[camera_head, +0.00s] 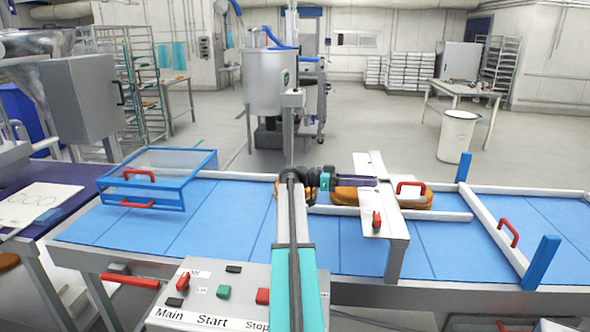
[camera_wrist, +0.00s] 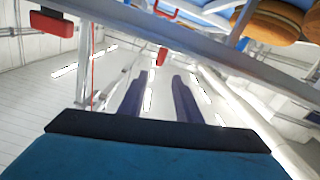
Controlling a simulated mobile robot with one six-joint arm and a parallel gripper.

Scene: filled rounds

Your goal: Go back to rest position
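My gripper (camera_head: 362,182) is over the blue conveyor belt, at the end of my arm, beside the grey frame that spans the belt. In the wrist view my gripper (camera_wrist: 162,78) shows two dark purple fingers standing apart with nothing between them. Brown filled rounds (camera_head: 345,196) lie in the lane just below and behind the fingers in the head view. Filled rounds (camera_wrist: 267,20) also show at the top right of the wrist view, apart from the fingers. Whether the gripper touches the frame is hard to tell.
The grey frame (camera_head: 398,245) with red handles stands over the belt (camera_head: 235,215). A blue-edged clear guard (camera_head: 170,160) is at the left. A control panel (camera_head: 210,290) with Main, Start and Stop labels is in front. White rails and blue posts (camera_head: 541,262) stand at the right.

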